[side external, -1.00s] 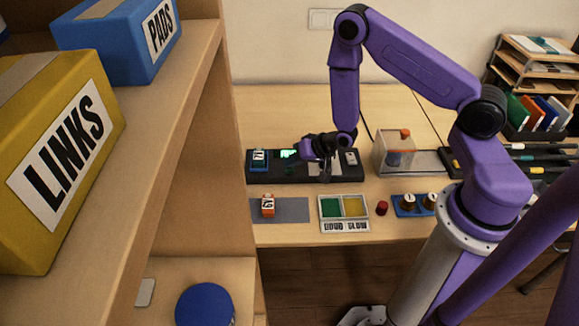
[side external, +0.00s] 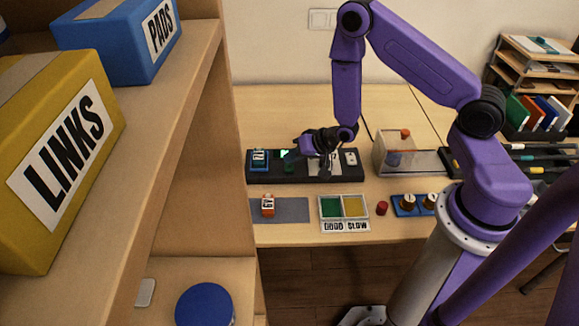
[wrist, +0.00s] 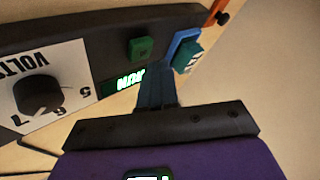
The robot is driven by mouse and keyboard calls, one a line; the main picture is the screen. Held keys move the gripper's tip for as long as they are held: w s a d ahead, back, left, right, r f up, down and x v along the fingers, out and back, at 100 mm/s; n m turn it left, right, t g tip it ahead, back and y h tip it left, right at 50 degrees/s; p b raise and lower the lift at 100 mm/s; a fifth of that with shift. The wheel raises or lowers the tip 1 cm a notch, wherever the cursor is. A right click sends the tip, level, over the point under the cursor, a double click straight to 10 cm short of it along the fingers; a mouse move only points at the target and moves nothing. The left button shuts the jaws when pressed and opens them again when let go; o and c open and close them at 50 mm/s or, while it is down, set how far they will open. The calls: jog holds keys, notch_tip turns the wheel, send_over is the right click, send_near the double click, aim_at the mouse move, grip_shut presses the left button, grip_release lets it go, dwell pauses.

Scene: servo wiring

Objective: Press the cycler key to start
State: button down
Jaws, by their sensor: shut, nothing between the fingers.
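The black cycler (side external: 263,174) lies along the back of the table. In the wrist view, its raised green key (wrist: 142,47) stands on the dark face, above the lit green display (wrist: 126,82). A blue holder with a teal labelled block (wrist: 188,58) sits beside the key. A white VOLT panel with a black dial (wrist: 38,95) is at the left. My gripper (wrist: 156,82) is shut and empty, its fingers close to the display and holder. The key looks apart from the fingertips. In the side view my gripper (side external: 303,152) hangs over the cycler, hiding part of it.
An orange-and-white servo (side external: 268,206) stands on a grey mat (side external: 293,209) in front. Green and yellow trays (side external: 343,206), a red cylinder (side external: 382,208) and a blue stand (side external: 407,210) line the front. Shelves rise at the left.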

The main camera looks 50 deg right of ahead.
aim_at(293, 168)
jog(key=shift+r, duration=0.1)
jog(key=shift+r, duration=2.4)
jog(key=shift+a+r, duration=0.1)
jog(key=s+a+r+n+g, duration=0.5)
jog(key=s+a+r+n, duration=0.45)
jog(key=s, duration=0.25)
jog(key=s+d+r+n+g+h, duration=0.1)
jog(key=s+r+n, duration=0.3)
jog(key=s, duration=0.5)
jog(key=s+d+r+n+g+h, duration=0.1)
jog(key=s+d+r+n, duration=0.3)
jog(key=s, duration=0.6)
jog(key=shift+r+g+h, duration=0.4)
jog(key=shift+r+g, duration=0.3)
jog(key=shift+r, duration=0.1)
